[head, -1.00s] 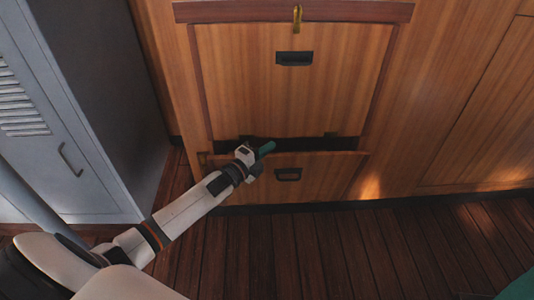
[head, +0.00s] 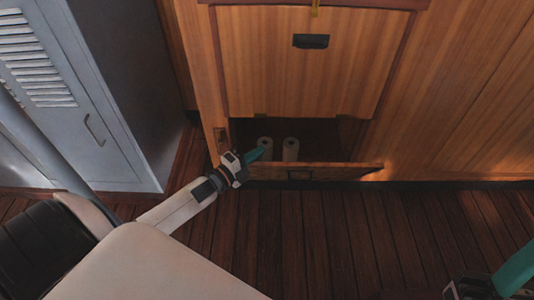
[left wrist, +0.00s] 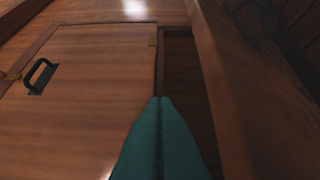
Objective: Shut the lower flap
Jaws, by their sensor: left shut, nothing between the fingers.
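In the left wrist view the shut fingers (left wrist: 160,104) point along the dark gap. My right gripper (head: 515,270) shows only partly at the lower right corner; its jaw state is unclear.
Two pale rolls (head: 265,148) (head: 291,149) stand inside the opening. Above is a closed upper panel (head: 300,80) with a dark handle (head: 310,41). A grey locker (head: 70,90) stands at the left. The plank floor (head: 340,240) in front is clear.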

